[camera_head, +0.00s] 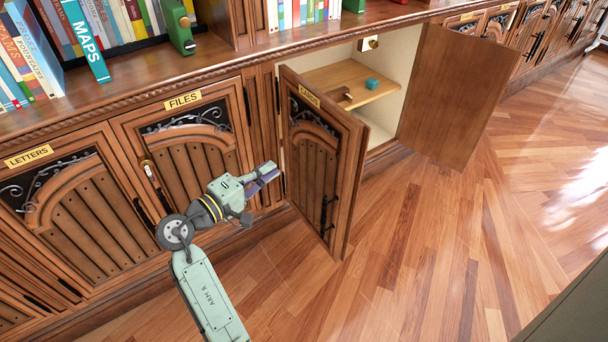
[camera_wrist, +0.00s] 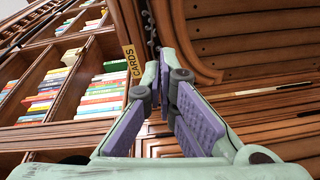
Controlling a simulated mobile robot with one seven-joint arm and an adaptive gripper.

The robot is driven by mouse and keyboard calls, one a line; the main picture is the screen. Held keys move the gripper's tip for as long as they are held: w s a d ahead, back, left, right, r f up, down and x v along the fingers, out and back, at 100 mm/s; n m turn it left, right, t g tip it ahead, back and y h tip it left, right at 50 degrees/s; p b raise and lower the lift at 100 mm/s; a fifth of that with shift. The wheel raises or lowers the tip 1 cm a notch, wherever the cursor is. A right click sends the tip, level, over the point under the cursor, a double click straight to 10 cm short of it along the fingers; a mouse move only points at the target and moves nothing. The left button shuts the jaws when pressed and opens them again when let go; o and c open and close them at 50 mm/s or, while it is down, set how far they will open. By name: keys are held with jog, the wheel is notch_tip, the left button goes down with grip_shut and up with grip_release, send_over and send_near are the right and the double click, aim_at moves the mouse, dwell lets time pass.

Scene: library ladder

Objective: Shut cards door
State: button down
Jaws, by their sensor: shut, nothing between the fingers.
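The cards door (camera_head: 318,165), a carved wooden door with a yellow CARDS label (camera_head: 309,96), stands open and swung out from the cabinet. Its outer face is turned to the left, toward my gripper. My gripper (camera_head: 272,171) is shut and empty, just left of this door near its hinge side. In the wrist view the purple-padded fingers of my gripper (camera_wrist: 170,88) come together close to the CARDS label (camera_wrist: 132,61) and the dark ironwork. I cannot tell whether the fingertips touch the door.
A second door (camera_head: 452,95) stands open on the right of the same cabinet. Inside, a shelf (camera_head: 350,85) holds a teal item (camera_head: 371,83) and a brown block. The FILES door (camera_head: 190,150) and LETTERS door (camera_head: 70,205) are closed. The wooden floor (camera_head: 420,270) is clear.

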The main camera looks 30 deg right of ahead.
aim_at(351, 163)
jog(key=s+d+f+m+g+h, duration=0.1)
jog(key=s+d+f+g, duration=0.25)
jog(key=s, duration=0.25)
jog(key=shift+g, duration=0.45)
jog(key=d, duration=0.4)
jog(key=d+p, duration=0.1)
jog(key=d, duration=0.4)
jog(key=d+p, duration=0.1)
jog(key=d, duration=0.3)
jog(key=shift+w+d+r, duration=0.35)
jog(key=shift+d, duration=0.05)
jog(key=shift+d, duration=0.1)
